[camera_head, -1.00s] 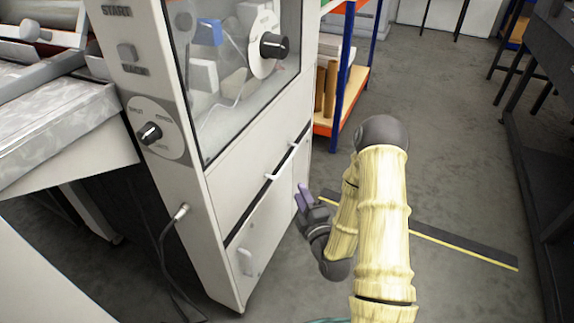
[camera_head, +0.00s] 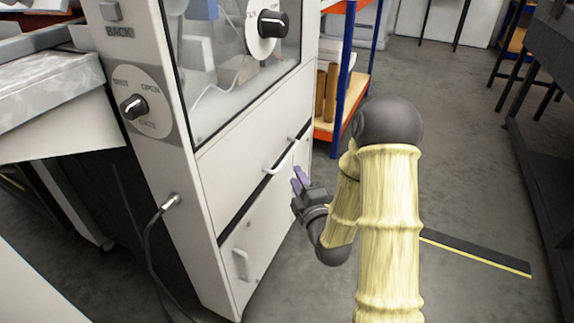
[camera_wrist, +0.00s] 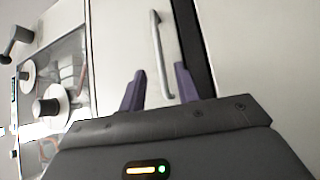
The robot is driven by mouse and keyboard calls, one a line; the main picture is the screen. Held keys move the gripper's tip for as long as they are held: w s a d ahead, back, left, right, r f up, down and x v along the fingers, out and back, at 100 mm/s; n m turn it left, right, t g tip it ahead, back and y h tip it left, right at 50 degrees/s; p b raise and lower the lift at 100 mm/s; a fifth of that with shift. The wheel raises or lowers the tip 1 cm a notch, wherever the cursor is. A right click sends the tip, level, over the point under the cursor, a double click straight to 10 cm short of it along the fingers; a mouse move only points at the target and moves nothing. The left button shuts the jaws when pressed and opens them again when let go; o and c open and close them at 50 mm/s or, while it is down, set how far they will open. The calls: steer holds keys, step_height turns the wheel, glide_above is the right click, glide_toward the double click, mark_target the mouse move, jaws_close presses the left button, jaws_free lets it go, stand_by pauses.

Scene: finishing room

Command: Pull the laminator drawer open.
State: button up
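The laminator (camera_head: 175,235) is a tall pale cabinet left of centre in the head view. Its drawer front (camera_head: 240,150) is the pale panel below the window, with a dark gap along its lower edge. A pale bar handle (camera_head: 281,159) is on it. The handle (camera_wrist: 159,50) also shows in the wrist view. My gripper (camera_head: 299,180) is just right of and below the handle in the head view. In the wrist view its purple fingers (camera_wrist: 160,85) are apart, with the handle showing between them. I cannot tell whether they touch it.
A lower door with its own handle (camera_head: 240,264) is under the drawer. A cable (camera_head: 150,240) hangs from the cabinet's front left. A blue and orange shelf (camera_head: 347,95) stands behind. A dark bench (camera_head: 550,130) is at the right. Grey floor between is mostly clear.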

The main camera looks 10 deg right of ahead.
mark_target(286, 156)
steer(key=shift+w+b, duration=0.15)
steer(key=shift+b, duration=0.65)
steer(key=shift+p+x, duration=2.3)
steer(key=shift+x, duration=2.1)
steer(key=shift+a, duration=0.1)
jaws_close()
